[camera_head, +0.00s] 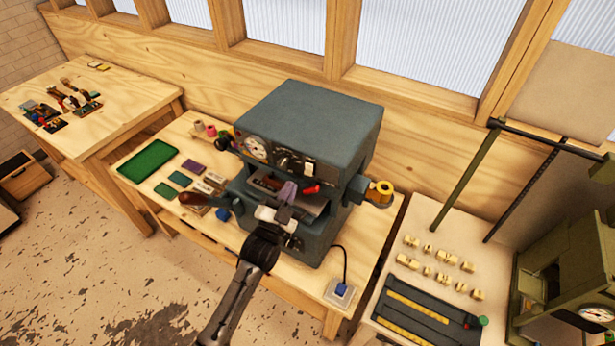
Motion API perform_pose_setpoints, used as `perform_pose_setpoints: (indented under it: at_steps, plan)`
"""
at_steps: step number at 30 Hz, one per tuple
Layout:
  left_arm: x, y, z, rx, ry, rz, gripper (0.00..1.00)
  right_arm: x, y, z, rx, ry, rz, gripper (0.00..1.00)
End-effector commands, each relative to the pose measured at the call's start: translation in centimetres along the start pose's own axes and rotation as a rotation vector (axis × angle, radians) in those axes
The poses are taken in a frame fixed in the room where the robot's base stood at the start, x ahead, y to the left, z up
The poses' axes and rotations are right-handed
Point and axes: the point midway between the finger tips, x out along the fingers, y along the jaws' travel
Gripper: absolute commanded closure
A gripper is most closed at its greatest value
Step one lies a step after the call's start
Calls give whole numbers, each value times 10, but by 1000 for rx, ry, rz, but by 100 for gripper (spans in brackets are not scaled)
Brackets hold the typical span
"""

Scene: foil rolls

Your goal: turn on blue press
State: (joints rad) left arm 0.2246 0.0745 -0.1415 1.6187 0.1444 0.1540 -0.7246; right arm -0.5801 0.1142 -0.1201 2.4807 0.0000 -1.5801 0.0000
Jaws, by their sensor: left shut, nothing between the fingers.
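The blue-grey press (320,122) stands on the middle wooden table. Its front panel has a round gauge (256,147), a dark knob and a small white switch (308,168); a red part (311,189) shows just below the panel. My left gripper (287,193) is shut and empty. It is in front of the press opening, a little below the panel, and hides part of the opening. I cannot tell whether it touches the press. The switch's position is too small to read. My right gripper is not in view.
A dark red lever handle (195,199) sticks out left of the press, and a gold foil roll (380,193) is on its right. A green tray (148,161) and small blocks lie left. A blue plug sits in a white socket (341,294). A green machine (572,275) stands at far right.

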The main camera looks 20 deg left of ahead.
Motion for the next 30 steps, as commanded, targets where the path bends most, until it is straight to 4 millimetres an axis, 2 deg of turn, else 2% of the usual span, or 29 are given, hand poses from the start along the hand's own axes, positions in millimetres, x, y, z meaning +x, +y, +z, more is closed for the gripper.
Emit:
perform_pose_setpoints:
  at_steps: [1, 3, 12, 20, 30]
  plan:
    - [3, 7, 7, 0, 1, -1, 100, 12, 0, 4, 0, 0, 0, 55]
    - [9, 11, 12, 0, 2, -2, 100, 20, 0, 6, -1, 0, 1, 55]
    - [33, 27, 27, -1, 1, -1, 100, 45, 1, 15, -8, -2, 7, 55]
    - [44, 33, 33, -1, 1, 0, 100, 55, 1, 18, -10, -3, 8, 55]
    - [47, 34, 34, 0, 0, 0, 100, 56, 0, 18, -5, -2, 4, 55]
